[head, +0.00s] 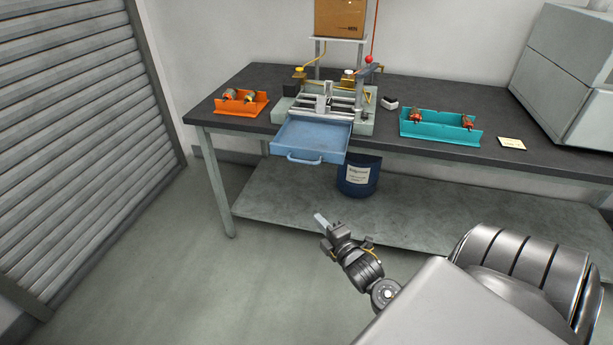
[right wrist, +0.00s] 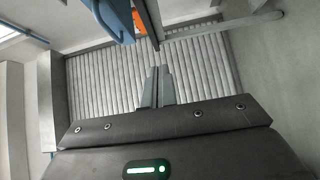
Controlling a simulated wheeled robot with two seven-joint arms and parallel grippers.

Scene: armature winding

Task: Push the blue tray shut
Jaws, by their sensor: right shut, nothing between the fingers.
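The blue tray (head: 312,138) is a shallow drawer with a bar handle on its front. It is pulled out from under the winding machine (head: 330,103) and juts past the front edge of the table. Part of the blue tray also shows at the top of the right wrist view (right wrist: 112,18). My right gripper (head: 320,219) is in front of the table, lower in the picture than the tray and apart from it. Its fingers (right wrist: 161,74) are shut and empty. My left gripper is not in view.
A blue drum (head: 357,177) stands on the lower shelf (head: 290,205). Open floor lies in front; a ribbed shutter (head: 75,130) is at left.

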